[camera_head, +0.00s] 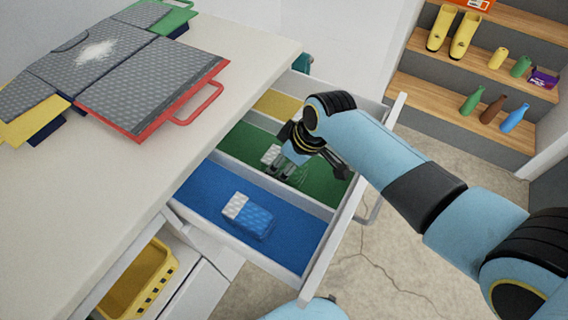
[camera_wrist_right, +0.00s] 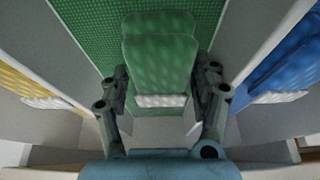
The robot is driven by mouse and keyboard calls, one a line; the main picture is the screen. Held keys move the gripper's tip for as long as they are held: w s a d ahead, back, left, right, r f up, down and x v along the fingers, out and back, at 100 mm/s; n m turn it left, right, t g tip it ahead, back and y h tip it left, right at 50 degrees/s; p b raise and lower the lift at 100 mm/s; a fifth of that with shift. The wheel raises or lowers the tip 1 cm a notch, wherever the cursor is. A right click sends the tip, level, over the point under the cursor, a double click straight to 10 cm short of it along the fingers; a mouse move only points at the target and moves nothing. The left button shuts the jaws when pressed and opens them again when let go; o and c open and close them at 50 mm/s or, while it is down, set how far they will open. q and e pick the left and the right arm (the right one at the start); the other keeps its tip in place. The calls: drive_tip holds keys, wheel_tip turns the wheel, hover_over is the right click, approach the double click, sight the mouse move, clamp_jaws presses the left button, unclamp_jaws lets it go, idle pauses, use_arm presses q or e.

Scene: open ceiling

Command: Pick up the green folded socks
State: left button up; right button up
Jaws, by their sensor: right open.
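The green folded socks (camera_wrist_right: 160,55) with a white band lie in the green-lined compartment of the open drawer. In the head view only their white part (camera_head: 269,155) shows clearly beside my gripper; the rest is largely hidden. My right gripper (camera_head: 285,174) is down in that compartment. In the right wrist view its open fingers (camera_wrist_right: 162,92) stand on either side of the socks. Whether the fingers touch them, I cannot tell. My left gripper is not in view.
The drawer's blue compartment (camera_head: 192,190) holds blue-and-white folded socks (camera_head: 249,216); a yellow compartment (camera_head: 279,104) lies behind. Low dividers separate them. A grey folding board with a red handle (camera_head: 201,104) lies on the white top. A yellow basket (camera_head: 141,283) is below; shelves (camera_head: 470,82) stand right.

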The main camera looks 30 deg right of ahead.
drive_tip(key=shift+f, duration=0.1)
drive_tip(key=shift+c, duration=0.2)
drive_tip(key=c, duration=0.7)
drive_tip(key=shift+c, duration=0.3)
